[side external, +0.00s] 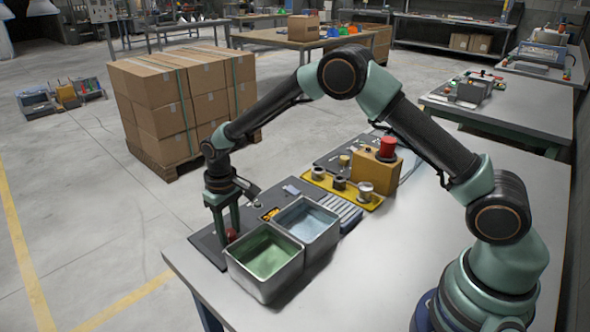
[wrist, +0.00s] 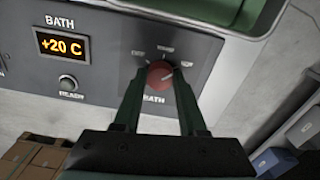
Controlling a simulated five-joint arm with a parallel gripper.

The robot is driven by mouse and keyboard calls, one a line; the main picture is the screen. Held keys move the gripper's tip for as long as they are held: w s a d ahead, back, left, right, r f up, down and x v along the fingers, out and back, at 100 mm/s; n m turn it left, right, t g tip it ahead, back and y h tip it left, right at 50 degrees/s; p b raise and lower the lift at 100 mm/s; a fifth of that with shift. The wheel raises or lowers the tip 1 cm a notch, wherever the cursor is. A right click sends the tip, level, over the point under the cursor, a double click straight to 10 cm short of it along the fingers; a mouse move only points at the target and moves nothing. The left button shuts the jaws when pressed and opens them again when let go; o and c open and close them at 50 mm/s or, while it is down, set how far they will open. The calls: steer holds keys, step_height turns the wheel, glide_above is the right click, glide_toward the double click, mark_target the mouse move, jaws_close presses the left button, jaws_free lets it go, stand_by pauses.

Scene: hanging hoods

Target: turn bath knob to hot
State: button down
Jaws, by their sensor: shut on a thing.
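The red bath knob (wrist: 159,74) sits on the grey BATH panel (wrist: 110,62), and my gripper (wrist: 157,80) is shut on its sides. In the side view, my gripper (side external: 225,232) points down at the red knob (side external: 232,235), beside the metal bath with green liquid (side external: 272,285). The display (wrist: 62,46) reads +20 C.
A second metal tub with bluish liquid (side external: 333,240) adjoins the green one. A yellow box with a red button (side external: 375,175) and a yellow tray (side external: 340,190) stand behind. Stacked cartons (side external: 180,105) stand on the floor beyond the table.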

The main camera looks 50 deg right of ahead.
mark_target(231, 232)
steer(key=shift+w+d+m, duration=0.1)
steer(key=shift+d+m, duration=0.1)
steer(key=shift+m, duration=0.9)
steer(key=shift+c, duration=2.3)
jaws_free()
steer(key=shift+a, duration=0.1)
steer(key=shift+r, duration=0.15)
step_height(231, 232, up, 12)
